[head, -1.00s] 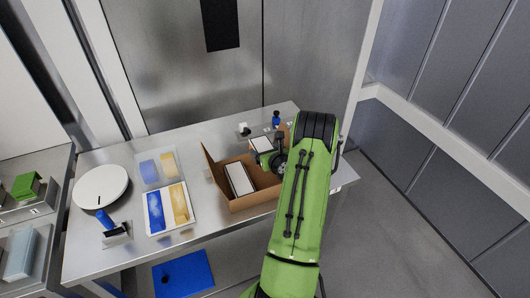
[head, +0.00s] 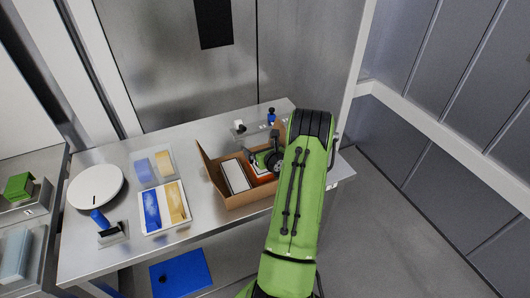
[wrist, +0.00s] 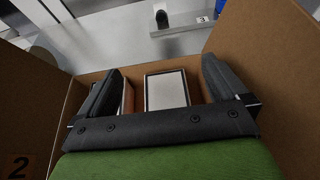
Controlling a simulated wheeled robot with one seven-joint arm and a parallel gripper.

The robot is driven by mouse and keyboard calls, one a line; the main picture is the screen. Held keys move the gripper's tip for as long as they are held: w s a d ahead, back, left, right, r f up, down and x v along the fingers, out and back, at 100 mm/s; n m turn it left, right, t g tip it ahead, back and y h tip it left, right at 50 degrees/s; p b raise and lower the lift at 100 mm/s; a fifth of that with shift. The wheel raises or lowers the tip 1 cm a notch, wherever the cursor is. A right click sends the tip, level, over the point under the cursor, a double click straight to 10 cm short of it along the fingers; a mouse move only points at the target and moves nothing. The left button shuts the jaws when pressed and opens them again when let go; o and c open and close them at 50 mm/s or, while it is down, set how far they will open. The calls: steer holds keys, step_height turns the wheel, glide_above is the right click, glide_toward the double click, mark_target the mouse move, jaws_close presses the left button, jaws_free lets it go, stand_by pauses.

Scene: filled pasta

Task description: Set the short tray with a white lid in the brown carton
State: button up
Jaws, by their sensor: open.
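The brown carton (head: 245,200) stands open on the steel table, and its walls surround my gripper in the wrist view (wrist: 270,75). A short tray with a white lid (wrist: 166,90) lies low in the carton between my fingers. Its orange-red side (head: 262,181) shows in the head view, partly hidden by my gripper (head: 267,160). My gripper (wrist: 163,66) is open, with a finger on each side of the tray. Whether either finger touches the tray, I cannot tell. Another white-lidded tray (head: 235,175) lies in the carton's left half.
A divided tray with blue and yellow contents (head: 165,207) and a paler one (head: 153,166) lie left of the carton. A round white disc (head: 96,187) and a blue-handled tool (head: 101,219) are further left. Small items (head: 271,115) stand behind the carton.

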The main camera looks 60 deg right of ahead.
steer(key=r+b+v, duration=0.1)
steer(key=b+v, duration=0.1)
steer(key=v, duration=1)
steer(key=w+a+r+n+g+y, duration=0.1)
steer(key=w+a+r+n+y, duration=0.2)
steer(key=a+n, duration=0.45)
steer(key=w+a+r+n+y, duration=0.3)
steer(key=a+n, duration=0.4)
steer(key=a, duration=0.1)
steer(key=w+a+r+n+g+y, duration=0.1)
steer(key=w+a+r+n+y, duration=0.1)
steer(key=w+a+n, duration=0.4)
steer(key=s+a+r+n+g, duration=0.35)
steer(key=s+a+n, duration=0.45)
steer(key=a+n, duration=0.4)
steer(key=s+a+r+n, duration=0.2)
steer(key=s+n, duration=0.3)
steer(key=s, duration=0.1)
steer(key=s+a+r+n+h, duration=0.1)
steer(key=s+r+n, duration=0.1)
steer(key=s+n, duration=0.2)
steer(key=s, duration=0.2)
steer(key=shift+s+a+r+n, duration=0.35)
steer(key=shift+s+a, duration=0.05)
steer(key=shift+d+g, duration=0.15)
steer(key=shift+g, duration=0.1)
